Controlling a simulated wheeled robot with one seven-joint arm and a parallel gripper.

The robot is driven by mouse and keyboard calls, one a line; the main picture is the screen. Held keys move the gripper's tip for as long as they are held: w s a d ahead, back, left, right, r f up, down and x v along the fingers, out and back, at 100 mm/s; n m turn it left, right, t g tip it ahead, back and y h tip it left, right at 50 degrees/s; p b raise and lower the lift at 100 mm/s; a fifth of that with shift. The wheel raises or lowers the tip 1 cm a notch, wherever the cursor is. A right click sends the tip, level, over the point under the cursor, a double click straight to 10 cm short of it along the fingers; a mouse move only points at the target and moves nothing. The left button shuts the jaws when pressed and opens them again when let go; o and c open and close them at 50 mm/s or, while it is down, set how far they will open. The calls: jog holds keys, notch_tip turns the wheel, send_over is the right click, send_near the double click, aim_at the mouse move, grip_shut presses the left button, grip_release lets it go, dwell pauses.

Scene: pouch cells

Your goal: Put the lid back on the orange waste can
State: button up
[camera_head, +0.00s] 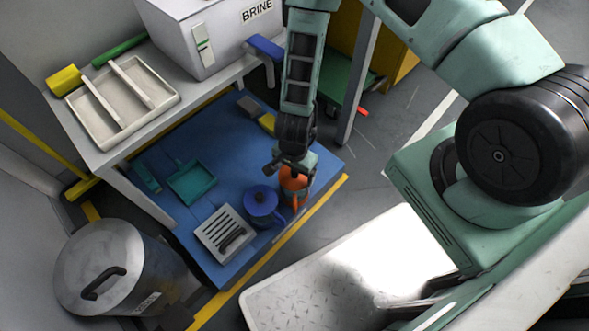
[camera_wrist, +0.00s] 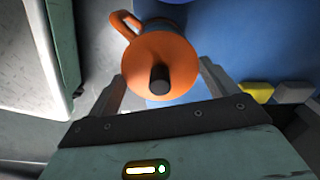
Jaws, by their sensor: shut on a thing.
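The orange waste can (camera_head: 294,190) stands on the blue mat in the head view, below my gripper (camera_head: 291,168). In the wrist view its curved orange handle (camera_wrist: 124,23) shows past the lid. The round orange lid (camera_wrist: 160,52) has a dark knob (camera_wrist: 159,79) and lies between the two fingers of my gripper (camera_wrist: 163,76), one on each side of its edge. My gripper is shut on the lid. The lid hides most of the can, and I cannot tell whether it touches the rim.
A teal dustpan (camera_head: 192,182) lies farther left on the blue mat (camera_head: 200,150). A large metal bin (camera_head: 100,268) stands front left. A bench with a BRINE box (camera_head: 210,35) is behind.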

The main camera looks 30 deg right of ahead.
dwell(0.4)
jog(key=o, duration=0.8)
jog(key=shift+r+p, duration=3.5)
jog(key=shift+r, duration=0.05)
grip_shut()
